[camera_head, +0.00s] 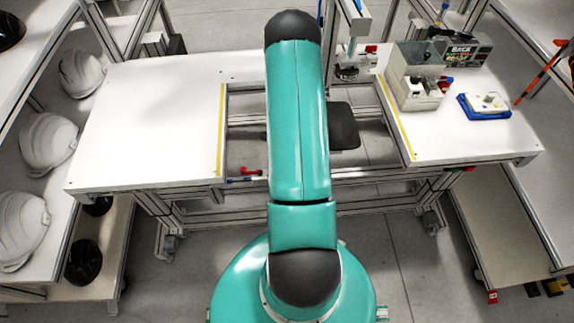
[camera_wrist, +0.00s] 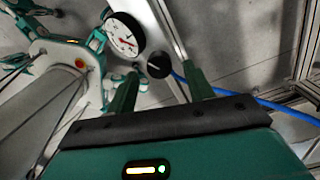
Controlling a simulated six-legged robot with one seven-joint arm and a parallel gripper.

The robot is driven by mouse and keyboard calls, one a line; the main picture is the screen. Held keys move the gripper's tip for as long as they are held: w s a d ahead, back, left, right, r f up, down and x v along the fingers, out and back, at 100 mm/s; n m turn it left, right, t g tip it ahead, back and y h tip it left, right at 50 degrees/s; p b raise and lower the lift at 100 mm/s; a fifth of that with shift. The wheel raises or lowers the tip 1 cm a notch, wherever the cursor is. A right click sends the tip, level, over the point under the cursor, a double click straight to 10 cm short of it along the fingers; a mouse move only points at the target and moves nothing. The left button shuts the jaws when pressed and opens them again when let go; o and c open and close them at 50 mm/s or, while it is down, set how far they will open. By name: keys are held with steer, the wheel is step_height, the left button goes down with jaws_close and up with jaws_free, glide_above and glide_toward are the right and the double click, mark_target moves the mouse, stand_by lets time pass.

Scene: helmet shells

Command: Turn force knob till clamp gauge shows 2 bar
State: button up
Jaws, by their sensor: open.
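In the wrist view, a round white gauge (camera_wrist: 125,36) with a dark rim and a reddish needle sits at the top, left of centre. Its numbers are too small to read. A black round knob (camera_wrist: 158,66) with a pale mark stands below and right of the gauge. My gripper (camera_wrist: 161,72) is open, with one teal finger on each side of the knob in the picture. I cannot tell whether either finger touches it. In the head view my arm covers the middle of the scene, and my gripper, the gauge and the knob do not show.
A blue hose (camera_wrist: 240,97) runs behind the right finger. In the head view, the white worktable (camera_head: 140,120) has a clear left half. Grey bins (camera_head: 412,90) and a blue tray (camera_head: 484,106) stand at its right. White helmet shells (camera_head: 47,143) lie on the left shelf.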

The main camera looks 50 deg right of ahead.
steer(key=shift+f, duration=1)
steer(key=c, duration=1)
